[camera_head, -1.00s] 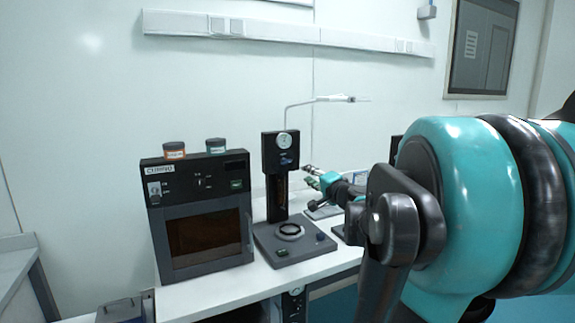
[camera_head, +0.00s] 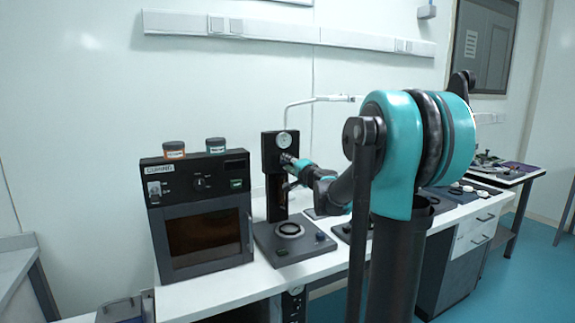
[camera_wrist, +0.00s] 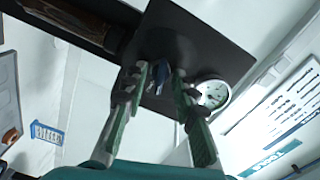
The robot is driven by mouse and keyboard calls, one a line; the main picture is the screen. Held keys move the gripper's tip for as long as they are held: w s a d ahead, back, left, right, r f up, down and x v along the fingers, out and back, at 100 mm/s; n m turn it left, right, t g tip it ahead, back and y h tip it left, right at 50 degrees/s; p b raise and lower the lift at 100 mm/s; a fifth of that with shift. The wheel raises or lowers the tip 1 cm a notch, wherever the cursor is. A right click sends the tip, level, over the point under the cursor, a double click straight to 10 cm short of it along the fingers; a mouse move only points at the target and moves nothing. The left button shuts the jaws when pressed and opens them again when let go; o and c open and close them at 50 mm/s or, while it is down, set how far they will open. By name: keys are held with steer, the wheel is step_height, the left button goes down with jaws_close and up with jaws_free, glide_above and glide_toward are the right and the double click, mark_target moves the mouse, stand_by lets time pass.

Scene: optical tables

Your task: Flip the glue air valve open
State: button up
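The glue station (camera_head: 276,195) is a black stand with a round white gauge (camera_head: 283,140) near its top and a ring on its base. The gauge also shows in the wrist view (camera_wrist: 212,93). A small blue lever (camera_wrist: 161,72), apparently the air valve, sits on the black panel (camera_wrist: 205,45) beside the gauge. My gripper (camera_wrist: 160,78) is open, with its green-padded fingers on either side of the lever. I cannot tell whether either finger touches it. In the head view my gripper (camera_head: 288,163) is at the stand's upper front, just below the gauge, and hides the lever.
A black oven-like box (camera_head: 200,218) stands left of the glue station, with two small jars (camera_head: 174,149) (camera_head: 215,145) on top. A bent pipe (camera_head: 310,100) rises behind the station. More black equipment lies to the right on the white bench (camera_head: 230,287).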

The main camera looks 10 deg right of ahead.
steer(key=shift+w+a, duration=0.1)
steer(key=shift+w, duration=0.1)
jaws_close()
stand_by(0.3)
steer(key=shift+m, duration=1.7)
jaws_free()
